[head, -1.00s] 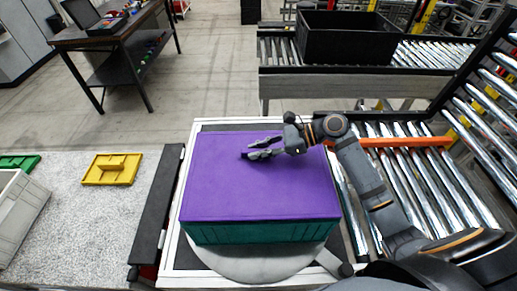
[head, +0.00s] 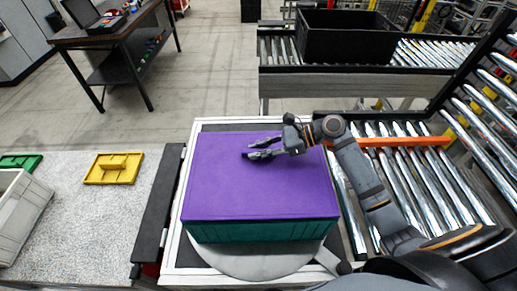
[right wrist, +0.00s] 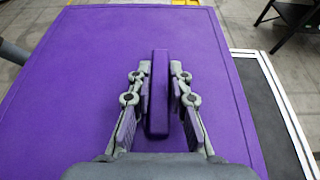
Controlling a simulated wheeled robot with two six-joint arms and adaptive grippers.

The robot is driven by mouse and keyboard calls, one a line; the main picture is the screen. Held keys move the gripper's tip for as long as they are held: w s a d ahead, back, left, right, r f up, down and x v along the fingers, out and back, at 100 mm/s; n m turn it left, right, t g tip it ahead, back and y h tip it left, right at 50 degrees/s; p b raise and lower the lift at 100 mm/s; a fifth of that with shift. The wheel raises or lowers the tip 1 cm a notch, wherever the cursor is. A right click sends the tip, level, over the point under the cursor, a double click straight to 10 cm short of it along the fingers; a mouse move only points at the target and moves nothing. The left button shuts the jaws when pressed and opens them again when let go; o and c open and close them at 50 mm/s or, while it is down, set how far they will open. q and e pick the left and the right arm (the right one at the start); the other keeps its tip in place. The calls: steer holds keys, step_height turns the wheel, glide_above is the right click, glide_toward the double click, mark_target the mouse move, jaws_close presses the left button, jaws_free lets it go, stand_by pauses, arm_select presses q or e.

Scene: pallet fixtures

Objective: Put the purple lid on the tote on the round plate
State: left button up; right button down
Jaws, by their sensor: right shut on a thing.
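The purple lid (head: 220,190) lies over the top of the dark green tote (head: 262,231) in the head view, looking level and covering its opening. Whether it is fully seated cannot be told. The tote stands on the grey round plate (head: 255,263), whose front edge shows below it. My right gripper (head: 250,151) is over the far half of the lid. In the right wrist view its fingers (right wrist: 159,85) are shut on the lid's upright bar handle (right wrist: 159,100), one on each side. My left gripper is not in view.
A yellow lid (head: 113,168), a green lid (head: 20,162) and a grey tote (head: 20,215) are on the speckled table at left. Rollers (head: 420,175) lie to the right. A black crate (head: 345,38) stands on the far conveyor.

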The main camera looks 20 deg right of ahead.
steer(key=shift+f, duration=0.7)
stand_by(0.7)
steer(key=c, duration=1.2)
jaws_free()
steer(key=shift+o, duration=0.2)
steer(key=shift+f, duration=0.1)
steer(key=v, duration=1.1)
steer(key=shift+s+f, duration=0.1)
steer(key=shift+f, duration=0.05)
steer(key=shift+s+d+r, duration=0.1)
steer(key=shift+d+r, duration=0.2)
steer(key=shift+d, duration=0.15)
